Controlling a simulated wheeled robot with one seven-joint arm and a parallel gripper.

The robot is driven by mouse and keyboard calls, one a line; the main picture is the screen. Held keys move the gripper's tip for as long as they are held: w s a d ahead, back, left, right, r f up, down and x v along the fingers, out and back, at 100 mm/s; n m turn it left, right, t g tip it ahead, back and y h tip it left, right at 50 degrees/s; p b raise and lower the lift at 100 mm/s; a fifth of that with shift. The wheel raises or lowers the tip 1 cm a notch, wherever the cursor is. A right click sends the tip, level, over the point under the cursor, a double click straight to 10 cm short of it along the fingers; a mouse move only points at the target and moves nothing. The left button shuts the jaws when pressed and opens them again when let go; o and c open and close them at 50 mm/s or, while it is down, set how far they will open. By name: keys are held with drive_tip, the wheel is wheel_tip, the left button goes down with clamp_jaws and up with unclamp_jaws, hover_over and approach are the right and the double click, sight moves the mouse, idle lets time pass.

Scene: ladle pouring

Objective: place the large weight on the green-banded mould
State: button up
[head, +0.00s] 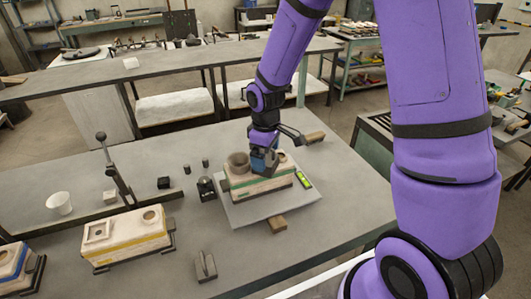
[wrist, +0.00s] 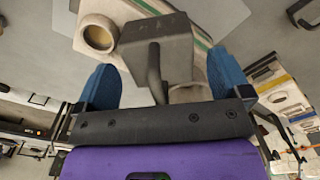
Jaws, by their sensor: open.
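The green-banded mould (head: 262,188) stands on a grey board on the bench, with a round cup (head: 238,162) at its left end. In the wrist view the mould (wrist: 218,63) shows its green stripe and a round opening. The large weight (wrist: 178,50), a dark grey block with a bar handle, appears to sit on top of the mould. My gripper (head: 263,162) is over the mould's top. In the wrist view its blue fingers (wrist: 163,62) are apart on either side of the weight's handle, with gaps visible. In the head view the gripper mostly hides the weight.
A yellow-banded mould (head: 125,240) and a blue-banded mould (head: 14,268) stand to the left. A small black weight (head: 206,188) is just left of the board, and a grey slotted block (head: 205,266) is in front. A yellow-green level (head: 303,179) lies at the board's right.

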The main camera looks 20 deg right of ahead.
drive_tip(key=shift+r, duration=0.1)
wheel_tip(320, 180, up, 12)
drive_tip(key=s+d+r+m+t, duration=0.2)
drive_tip(key=s+r, duration=0.6)
drive_tip(key=s, duration=0.4)
drive_tip(key=s+d+r+m+t, duration=0.3)
drive_tip(key=s+d+r+m, duration=0.2)
drive_tip(key=s, duration=0.7)
wheel_tip(320, 180, up, 3)
drive_tip(key=shift+r+m, duration=0.1)
drive_tip(key=shift+m, duration=0.9)
